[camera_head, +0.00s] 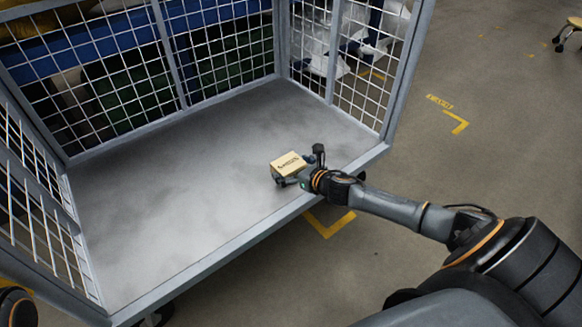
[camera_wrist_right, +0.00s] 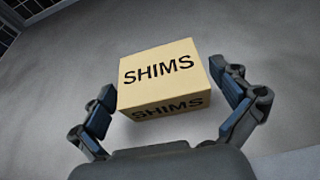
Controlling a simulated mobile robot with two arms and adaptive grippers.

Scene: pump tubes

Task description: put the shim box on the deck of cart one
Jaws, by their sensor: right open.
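The shim box (camera_head: 289,163) is a small tan carton on the grey deck (camera_head: 180,190) of the mesh-sided cart, near its open front right corner. In the right wrist view the box (camera_wrist_right: 160,75) shows the word SHIMS on two faces. My right gripper (camera_head: 292,177) reaches over the front edge to the box. In the right wrist view its fingers (camera_wrist_right: 172,102) are open, one on each side of the box, with a gap at least on the left. Whether the right finger touches is hard to tell. My left gripper is not in view.
Wire mesh walls (camera_head: 220,60) enclose the cart's back and sides; the front is open with a metal rim (camera_head: 225,248). Most of the deck is bare. Yellow floor marks (camera_head: 330,224) lie beside the cart. A stool (camera_head: 570,33) stands far right.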

